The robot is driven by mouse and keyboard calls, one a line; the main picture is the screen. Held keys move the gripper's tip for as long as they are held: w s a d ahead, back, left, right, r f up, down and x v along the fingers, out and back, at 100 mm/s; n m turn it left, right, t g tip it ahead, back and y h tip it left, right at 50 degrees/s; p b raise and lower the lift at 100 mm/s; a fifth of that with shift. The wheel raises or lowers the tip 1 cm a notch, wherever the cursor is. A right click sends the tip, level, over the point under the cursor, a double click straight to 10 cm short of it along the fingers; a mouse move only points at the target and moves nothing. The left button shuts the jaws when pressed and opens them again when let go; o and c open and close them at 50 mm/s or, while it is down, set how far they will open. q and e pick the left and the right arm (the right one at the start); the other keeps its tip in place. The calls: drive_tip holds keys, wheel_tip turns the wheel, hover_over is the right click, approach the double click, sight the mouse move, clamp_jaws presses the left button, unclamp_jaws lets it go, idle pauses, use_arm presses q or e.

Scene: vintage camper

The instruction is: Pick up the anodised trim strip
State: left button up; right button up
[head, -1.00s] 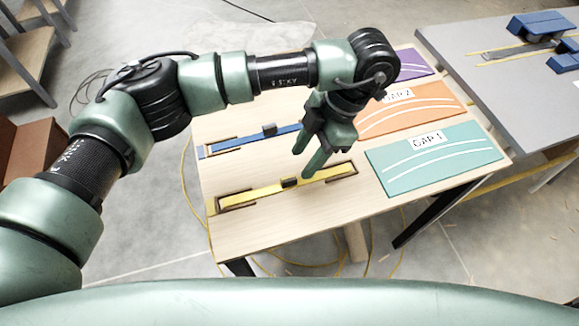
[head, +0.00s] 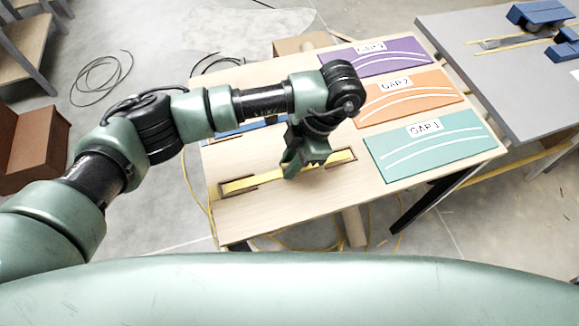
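A long yellow strip (head: 239,186) lies flat on the wooden table, its ends in dark brackets. A blue strip (head: 222,138) lies behind it, mostly hidden by my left arm. I cannot tell by finish which is the anodised one. My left gripper (head: 290,168) points down at the middle of the yellow strip, where a small dark block showed before. The fingers and wrist hide that block, and I cannot tell whether they touch it or are closed on it. My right gripper is out of view.
The wooden table (head: 290,206) carries a teal GAP 1 panel (head: 425,150), an orange GAP 2 panel (head: 405,100) and a purple panel (head: 380,62) at right. A grey table (head: 480,90) with blue blocks (head: 540,18) stands beyond. The table front is clear.

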use_arm(q)
clamp_jaws()
drive_tip(key=shift+r, duration=0.15)
drive_tip(key=shift+r, duration=0.25)
wheel_tip(320, 180, up, 19)
drive_tip(key=b, duration=0.1)
drive_tip(key=shift+r, duration=0.1)
